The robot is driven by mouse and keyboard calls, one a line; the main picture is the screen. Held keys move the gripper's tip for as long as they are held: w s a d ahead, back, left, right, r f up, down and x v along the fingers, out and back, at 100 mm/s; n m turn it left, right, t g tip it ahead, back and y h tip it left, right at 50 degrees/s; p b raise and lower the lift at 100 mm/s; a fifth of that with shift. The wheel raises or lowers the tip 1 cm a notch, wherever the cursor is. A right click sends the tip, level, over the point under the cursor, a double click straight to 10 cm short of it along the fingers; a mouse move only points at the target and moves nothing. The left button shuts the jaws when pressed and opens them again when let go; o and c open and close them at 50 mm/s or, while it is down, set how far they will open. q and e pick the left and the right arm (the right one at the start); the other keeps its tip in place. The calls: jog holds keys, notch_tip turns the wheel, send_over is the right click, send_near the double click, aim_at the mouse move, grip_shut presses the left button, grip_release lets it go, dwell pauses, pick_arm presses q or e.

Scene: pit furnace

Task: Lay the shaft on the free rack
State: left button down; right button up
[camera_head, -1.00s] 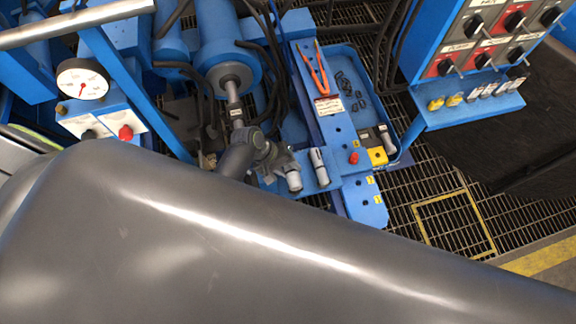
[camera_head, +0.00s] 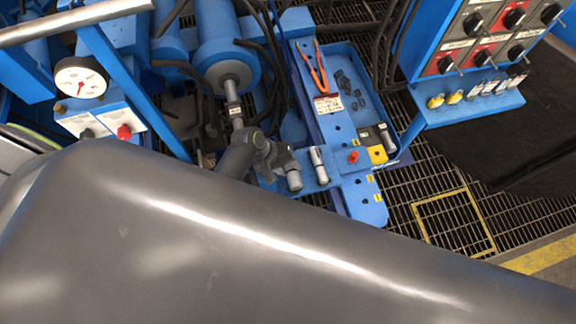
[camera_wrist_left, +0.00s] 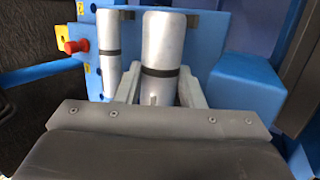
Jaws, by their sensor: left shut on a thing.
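My left gripper (camera_head: 280,170) is beside the blue fixture in the head view. The silver shaft (camera_wrist_left: 163,45), with a dark band, stands between its two grey fingers (camera_wrist_left: 157,88) in the left wrist view, and they are shut on it. The shaft's end (camera_head: 293,180) also shows in the head view. A second, thinner silver cylinder with a dark band (camera_wrist_left: 108,50) is just left of it in the wrist view; it also shows in the head view (camera_head: 318,165). I cannot tell which part is the free rack. My right gripper is not in view.
A long blue plate (camera_head: 335,130) carries orange-handled pliers (camera_head: 318,70) and a red knob (camera_head: 353,157). A blue tray (camera_head: 345,55) holds small dark parts. A hydraulic cylinder (camera_head: 222,60), hoses and a gauge (camera_head: 80,78) crowd the left. A switch panel (camera_head: 490,35) stands right.

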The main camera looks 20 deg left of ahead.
pick_arm(q)
jog(key=shift+f, duration=0.1)
jog(key=c, duration=0.9)
grip_release()
jog(key=shift+s+a, duration=0.1)
jog(key=shift+s, duration=0.05)
jog(key=shift+f, duration=0.15)
jog(key=shift+s, duration=0.1)
jog(key=shift+s+a+f, duration=0.1)
jog(key=shift+a+r, duration=0.2)
jog(key=shift+r, duration=0.15)
jog(key=v, duration=0.5)
jog(key=p+v, duration=0.1)
jog(key=v, duration=1.1)
jog(key=shift+w+d+r, duration=0.25)
jog(key=shift+w+d, duration=0.15)
jog(key=shift+d, duration=0.05)
